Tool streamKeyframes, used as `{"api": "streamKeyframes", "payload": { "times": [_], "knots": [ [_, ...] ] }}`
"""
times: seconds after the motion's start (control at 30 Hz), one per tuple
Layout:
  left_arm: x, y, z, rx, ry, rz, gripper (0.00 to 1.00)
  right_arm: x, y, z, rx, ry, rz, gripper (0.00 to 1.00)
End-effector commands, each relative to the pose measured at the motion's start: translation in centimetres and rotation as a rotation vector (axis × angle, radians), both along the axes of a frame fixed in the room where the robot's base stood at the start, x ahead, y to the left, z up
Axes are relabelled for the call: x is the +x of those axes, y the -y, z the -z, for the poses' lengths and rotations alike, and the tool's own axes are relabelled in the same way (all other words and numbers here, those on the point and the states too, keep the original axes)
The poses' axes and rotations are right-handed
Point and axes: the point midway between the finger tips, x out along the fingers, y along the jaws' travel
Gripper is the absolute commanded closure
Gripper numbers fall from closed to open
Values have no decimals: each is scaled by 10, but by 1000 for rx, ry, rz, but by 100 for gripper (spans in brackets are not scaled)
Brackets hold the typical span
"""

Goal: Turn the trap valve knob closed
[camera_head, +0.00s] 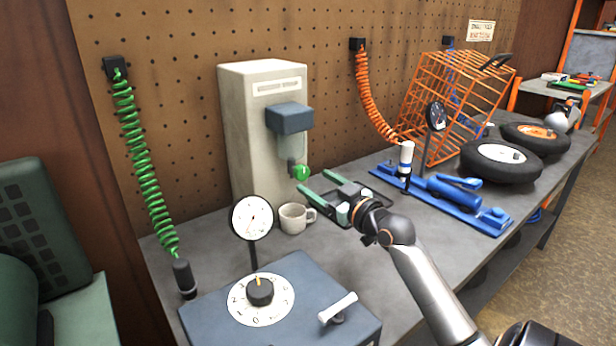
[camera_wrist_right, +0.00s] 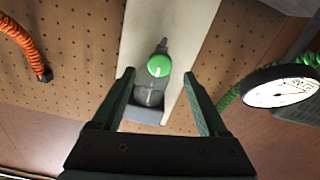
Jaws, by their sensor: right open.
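The trap valve knob (camera_head: 301,172) is a small round green knob with a white mark. It sits below a dark-capped unit with a clear bowl (camera_head: 290,146) on the front of the beige cabinet (camera_head: 240,125). My right gripper (camera_head: 313,181) is open, its two green fingers pointing at the knob from the right. In the right wrist view the knob (camera_wrist_right: 158,66) appears between the open fingertips (camera_wrist_right: 159,74), seemingly just beyond them; I see no contact. The white mark runs roughly upright there. My left gripper is not in view.
A mug (camera_head: 292,218) stands below the knob. A dial gauge (camera_head: 251,218) rises behind a blue-grey box (camera_head: 290,300) with a black knob. A green coiled hose (camera_head: 140,150) hangs at left. A blue tool (camera_head: 450,195), an orange cage (camera_head: 455,90) and tires (camera_head: 500,160) are at right.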

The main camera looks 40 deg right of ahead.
Motion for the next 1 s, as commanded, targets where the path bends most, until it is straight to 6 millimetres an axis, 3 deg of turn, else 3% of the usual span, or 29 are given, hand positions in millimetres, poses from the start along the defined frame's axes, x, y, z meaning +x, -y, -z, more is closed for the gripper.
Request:
{"api": "streamKeyframes", "payload": {
  "times": [0.3, 0.7, 1.0],
  "knots": [
    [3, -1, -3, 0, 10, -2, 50, 36, 4, 0, 1, 1, 1, 24],
    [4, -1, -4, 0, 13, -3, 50, 41, 4, 0, -1, 0, 0, 24],
    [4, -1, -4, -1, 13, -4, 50, 41, 4, 0, 0, 0, 0, 57]
  ]
}}
